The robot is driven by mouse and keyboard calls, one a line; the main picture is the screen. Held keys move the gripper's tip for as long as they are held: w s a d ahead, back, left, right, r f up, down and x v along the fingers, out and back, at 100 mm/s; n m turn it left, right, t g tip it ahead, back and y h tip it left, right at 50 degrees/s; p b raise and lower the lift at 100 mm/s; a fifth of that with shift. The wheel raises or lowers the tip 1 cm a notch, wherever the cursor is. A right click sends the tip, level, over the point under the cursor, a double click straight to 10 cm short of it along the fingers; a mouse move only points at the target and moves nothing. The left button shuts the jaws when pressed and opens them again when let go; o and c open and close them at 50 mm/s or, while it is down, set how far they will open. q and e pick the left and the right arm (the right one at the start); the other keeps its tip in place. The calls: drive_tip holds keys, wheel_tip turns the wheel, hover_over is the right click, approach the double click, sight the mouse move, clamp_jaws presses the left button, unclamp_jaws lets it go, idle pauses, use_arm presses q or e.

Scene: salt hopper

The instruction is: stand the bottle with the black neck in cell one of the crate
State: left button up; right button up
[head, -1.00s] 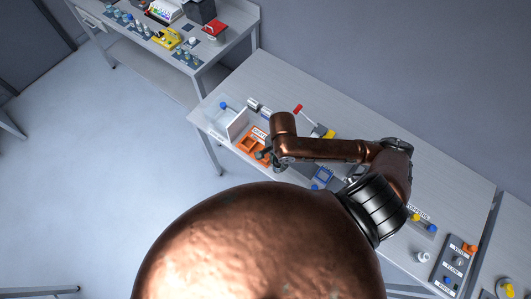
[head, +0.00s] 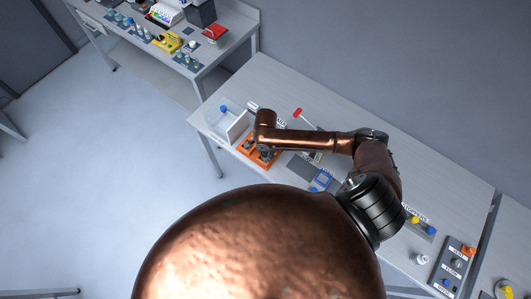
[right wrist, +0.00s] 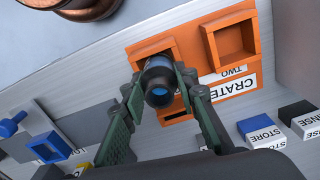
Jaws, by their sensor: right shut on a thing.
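The bottle (right wrist: 158,82) has a dark neck and shows a bluish round mouth in the right wrist view. My right gripper (right wrist: 162,92) has its green fingers shut on it from both sides. The orange crate (right wrist: 192,48) lies behind it, with the bottle in front of the left of two visible cells. The right cell carries the label TWO; the left cell's label is hidden. I cannot tell how deep the bottle is in that cell. In the head view the crate (head: 266,161) is partly covered by my right arm, and the bottle is not clear. My left gripper is not in view.
A blue block and a black block (right wrist: 301,120) stand by the crate's right side in the wrist view. Free table lies toward the wall.

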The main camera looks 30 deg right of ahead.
drive_tip(key=shift+f, duration=0.2)
drive_tip(key=o, duration=1.2)
drive_tip(key=shift+f, duration=0.1)
wheel_tip(320, 180, up, 12)
drive_tip(key=shift+r+b, duration=0.15)
drive_tip(key=shift+b, duration=0.25)
drive_tip(key=shift+a, duration=0.1)
